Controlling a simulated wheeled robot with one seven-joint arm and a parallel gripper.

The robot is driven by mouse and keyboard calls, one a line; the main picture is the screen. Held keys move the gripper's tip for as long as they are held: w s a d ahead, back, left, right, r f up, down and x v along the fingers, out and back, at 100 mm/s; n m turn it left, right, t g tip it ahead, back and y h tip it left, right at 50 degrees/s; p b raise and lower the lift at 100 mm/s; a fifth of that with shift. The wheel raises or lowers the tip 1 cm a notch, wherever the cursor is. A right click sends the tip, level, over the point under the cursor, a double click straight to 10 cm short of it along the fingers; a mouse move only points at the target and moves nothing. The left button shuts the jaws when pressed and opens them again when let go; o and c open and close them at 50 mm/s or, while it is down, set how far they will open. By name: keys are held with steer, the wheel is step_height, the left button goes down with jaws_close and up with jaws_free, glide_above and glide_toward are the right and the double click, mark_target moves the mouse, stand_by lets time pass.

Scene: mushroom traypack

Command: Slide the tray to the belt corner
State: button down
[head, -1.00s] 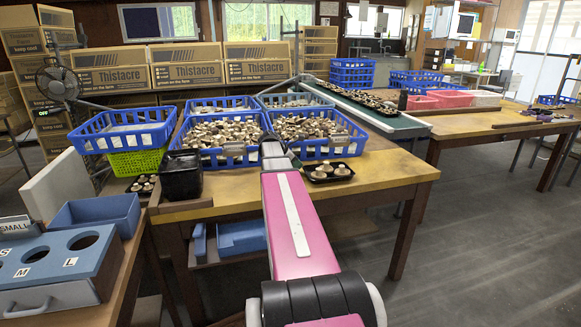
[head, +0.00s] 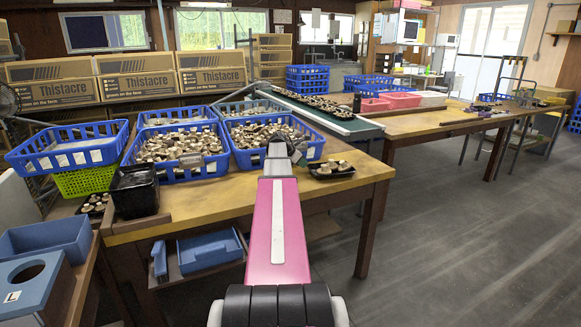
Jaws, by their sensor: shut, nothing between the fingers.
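The small black tray (head: 345,174) with several brown mushrooms lies on the wooden table near its right edge. My gripper (head: 284,143) is shut and empty, at the end of my pink arm. It is low over the table, just left of the tray; I cannot tell whether it touches it. The green belt (head: 358,126) runs back from behind the tray, and its near end is beyond the tray to the upper right. The arm hides part of the table left of the tray.
Blue crates of mushrooms (head: 243,160) stand directly behind and left of my gripper. A stack of black trays (head: 135,192) is at the table's left. The wooden table (head: 225,193) is bare in front of the crates. A second table (head: 420,124) stands to the right.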

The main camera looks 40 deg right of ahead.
steer(key=shift+s+d, duration=0.15)
steer(key=shift+d, duration=0.4)
steer(key=a, duration=0.4)
steer(key=shift+w+a, duration=0.2)
steer(key=shift+w, duration=0.2)
steer(key=v, duration=0.9)
steer(key=s+a+n+t, duration=0.1)
steer(key=s+a+n, duration=0.15)
steer(key=s, duration=0.45)
steer(key=shift+m, duration=0.35)
steer(key=x, duration=0.9)
steer(key=shift+w+d+r, duration=0.1)
steer(key=shift+w, duration=0.15)
steer(key=d, duration=0.3)
steer(key=shift+s+d, duration=0.1)
steer(key=shift+d, duration=0.35)
